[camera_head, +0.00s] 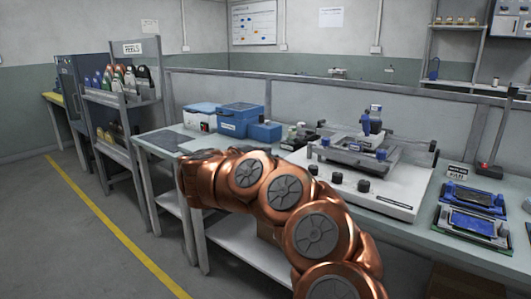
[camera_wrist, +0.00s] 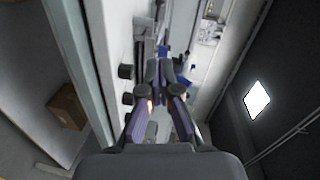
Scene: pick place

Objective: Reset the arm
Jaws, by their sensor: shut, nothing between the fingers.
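My copper-coloured arm rises from the lower right of the head view and bends left in front of the workbench (camera_head: 410,210). Its far end is at about the middle left, near the bench's front edge. My gripper (camera_wrist: 162,72) shows in the wrist view with its dark fingers together and nothing held between them. In the head view my gripper cannot be made out clearly behind the arm. In the wrist view the bench and its equipment appear turned sideways beyond the fingertips.
A white machine (camera_head: 370,190) with black knobs stands on the bench, with blue-framed trays (camera_head: 474,222) to its right. Blue boxes (camera_head: 240,119) stand behind my arm. A bottle shelf (camera_head: 120,97) is at the left. The floor (camera_head: 75,245) at left is clear. A cardboard box (camera_wrist: 67,106) sits low.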

